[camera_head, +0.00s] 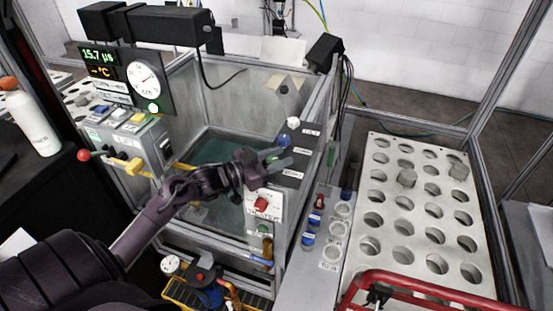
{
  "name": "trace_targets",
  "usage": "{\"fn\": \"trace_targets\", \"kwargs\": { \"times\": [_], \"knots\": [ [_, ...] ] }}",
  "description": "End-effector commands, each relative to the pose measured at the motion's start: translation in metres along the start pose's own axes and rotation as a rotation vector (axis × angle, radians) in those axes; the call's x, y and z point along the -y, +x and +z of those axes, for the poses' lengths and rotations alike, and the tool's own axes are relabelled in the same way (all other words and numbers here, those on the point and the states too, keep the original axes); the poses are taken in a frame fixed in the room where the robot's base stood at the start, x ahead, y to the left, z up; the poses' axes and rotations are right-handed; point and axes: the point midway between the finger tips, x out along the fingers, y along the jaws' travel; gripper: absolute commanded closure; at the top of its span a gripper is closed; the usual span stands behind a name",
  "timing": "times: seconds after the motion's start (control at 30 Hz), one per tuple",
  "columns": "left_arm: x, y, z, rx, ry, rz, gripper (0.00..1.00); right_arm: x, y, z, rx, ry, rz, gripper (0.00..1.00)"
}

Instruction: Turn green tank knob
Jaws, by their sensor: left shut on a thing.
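My left gripper (277,159) reaches in from the left over the tank's near right corner. Its fingers are shut at the black knob panel (298,162) on the tank's rim, beside the lowest label. What they hold is largely hidden, but it sits in the row of knobs. No green colour shows between the fingers, so I cannot confirm which knob it is. The glass tank (222,105) holds greenish liquid. My right gripper is not in view.
A red knob (262,204) sits on a white plate just below the gripper. A perforated white rack (387,224) stands right of the tank. A control box with a red-balled lever (84,155) and a white bottle (33,122) are at the left.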

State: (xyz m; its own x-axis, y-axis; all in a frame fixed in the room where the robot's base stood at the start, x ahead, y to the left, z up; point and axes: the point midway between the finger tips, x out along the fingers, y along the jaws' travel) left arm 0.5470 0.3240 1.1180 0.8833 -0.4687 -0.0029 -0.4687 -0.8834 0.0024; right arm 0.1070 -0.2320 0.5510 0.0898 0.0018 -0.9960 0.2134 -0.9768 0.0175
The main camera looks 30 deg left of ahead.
Motion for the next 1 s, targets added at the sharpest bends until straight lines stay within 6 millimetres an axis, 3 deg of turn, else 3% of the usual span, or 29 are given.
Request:
{"fn": "trace_targets", "kwargs": {
  "times": [0.6, 1.0],
  "knots": [
    [-0.005, -0.001, 0.004, -0.004, 0.009, 0.512, 0.88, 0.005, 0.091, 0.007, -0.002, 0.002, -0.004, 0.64],
    [-0.008, -0.003, 0.000, -0.004, 0.007, 0.636, 0.88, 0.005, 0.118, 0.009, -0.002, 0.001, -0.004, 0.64]
  ]
}}
